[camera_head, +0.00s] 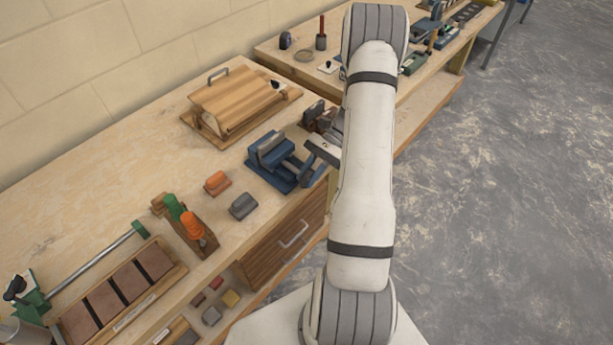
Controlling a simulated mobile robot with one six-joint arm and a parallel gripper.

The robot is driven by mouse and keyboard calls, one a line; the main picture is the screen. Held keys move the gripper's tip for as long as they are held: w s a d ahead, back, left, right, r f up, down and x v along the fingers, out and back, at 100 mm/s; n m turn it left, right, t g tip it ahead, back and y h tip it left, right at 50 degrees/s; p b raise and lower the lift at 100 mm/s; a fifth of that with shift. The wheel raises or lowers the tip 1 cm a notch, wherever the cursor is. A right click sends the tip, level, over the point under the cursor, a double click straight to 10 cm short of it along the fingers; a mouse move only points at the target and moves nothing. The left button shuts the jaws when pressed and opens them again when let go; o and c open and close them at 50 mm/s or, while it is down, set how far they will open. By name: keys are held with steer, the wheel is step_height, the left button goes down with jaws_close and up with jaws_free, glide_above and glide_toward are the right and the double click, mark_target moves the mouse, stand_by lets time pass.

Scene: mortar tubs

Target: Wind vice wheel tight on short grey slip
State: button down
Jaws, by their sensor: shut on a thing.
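The blue vice (284,172) stands on the near bench, close to its front edge, left of my arm. A small grey piece (268,143) shows at the top of its jaws; I cannot tell how firmly it is held. My gripper (318,156) is at the right end of the vice, partly hidden by my own arm. It is shut on what appears to be the vice wheel, which is mostly hidden. A separate dark grey block (243,206) lies on the bench left of the vice.
An orange block (217,183) and a plane with green and orange knobs (190,227) lie to the left. A wooden box with a handle (235,98) stands behind the vice. A drawer (285,240) is below. A second bench (385,100) with tools is beyond my arm.

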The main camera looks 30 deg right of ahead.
steer(key=shift+s+f+y, duration=0.25)
steer(key=shift+y, duration=0.05)
steer(key=c, duration=1.3)
jaws_free()
steer(key=shift+d+r, duration=0.1)
steer(key=shift+o, duration=0.2)
steer(key=shift+w+d+r, duration=0.1)
steer(key=b+v, duration=0.2)
steer(key=v, duration=0.5)
steer(key=shift+d, duration=0.25)
steer(key=shift+w+r, duration=0.1)
